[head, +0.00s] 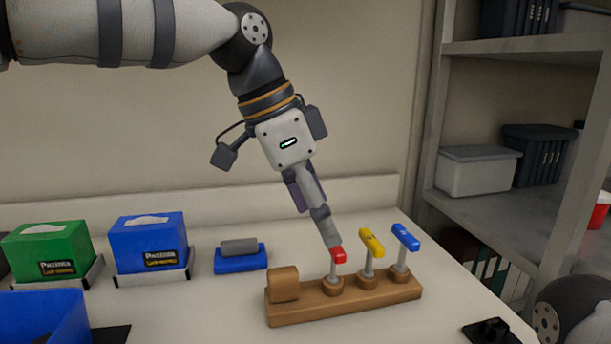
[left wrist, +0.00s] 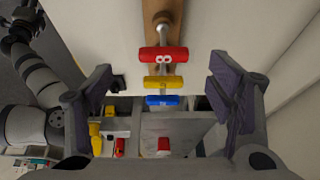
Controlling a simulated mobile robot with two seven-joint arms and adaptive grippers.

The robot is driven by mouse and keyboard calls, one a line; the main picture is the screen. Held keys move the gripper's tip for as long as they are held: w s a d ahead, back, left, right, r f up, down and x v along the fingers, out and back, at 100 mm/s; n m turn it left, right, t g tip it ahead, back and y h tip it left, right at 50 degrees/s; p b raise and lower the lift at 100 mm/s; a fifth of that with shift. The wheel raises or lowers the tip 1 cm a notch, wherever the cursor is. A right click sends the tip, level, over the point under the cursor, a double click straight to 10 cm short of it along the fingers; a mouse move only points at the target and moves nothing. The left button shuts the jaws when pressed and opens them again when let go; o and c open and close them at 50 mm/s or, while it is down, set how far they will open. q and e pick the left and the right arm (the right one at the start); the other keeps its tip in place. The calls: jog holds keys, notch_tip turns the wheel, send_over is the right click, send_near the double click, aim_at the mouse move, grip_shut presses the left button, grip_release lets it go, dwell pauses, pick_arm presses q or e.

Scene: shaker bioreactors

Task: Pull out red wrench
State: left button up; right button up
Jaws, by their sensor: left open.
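The red wrench (head: 338,256) has a T-shaped handle and stands upright in a wooden rack (head: 390,296). A yellow wrench (head: 371,243) and a blue wrench (head: 405,237) stand in line beside it. My left gripper (head: 330,235) points down at the red handle and hides part of it. In the left wrist view my left gripper (left wrist: 163,95) has its fingers wide apart. The red wrench handle (left wrist: 163,54) lies across between them, a little beyond the tips. I cannot tell whether anything touches.
A blue holder (head: 241,263) with a grey block lies left of the rack. Green (head: 47,249) and blue (head: 150,243) boxes stand farther left, with a blue bin (head: 40,318) in front. A shelf unit (head: 530,210) stands at the right. The table's front middle is clear.

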aim_at(334, 248)
pick_arm(q)
jog(key=x, duration=0.7)
jog(key=shift+w, duration=0.25)
pick_arm(e)
jog(key=shift+w+f, duration=0.1)
pick_arm(q)
jog(key=shift+c, duration=0.2)
jog(key=c, duration=1.3)
jog(key=shift+o, duration=0.2)
jog(key=shift+r, duration=0.75)
pick_arm(e)
jog(key=shift+w+r, duration=0.3)
jog(key=shift+w, duration=0.05)
pick_arm(q)
jog(key=shift+r, duration=0.1)
jog(key=shift+r+p, duration=0.35)
jog(key=shift+r, duration=0.2)
pick_arm(e)
jog(key=shift+w+r, duration=0.2)
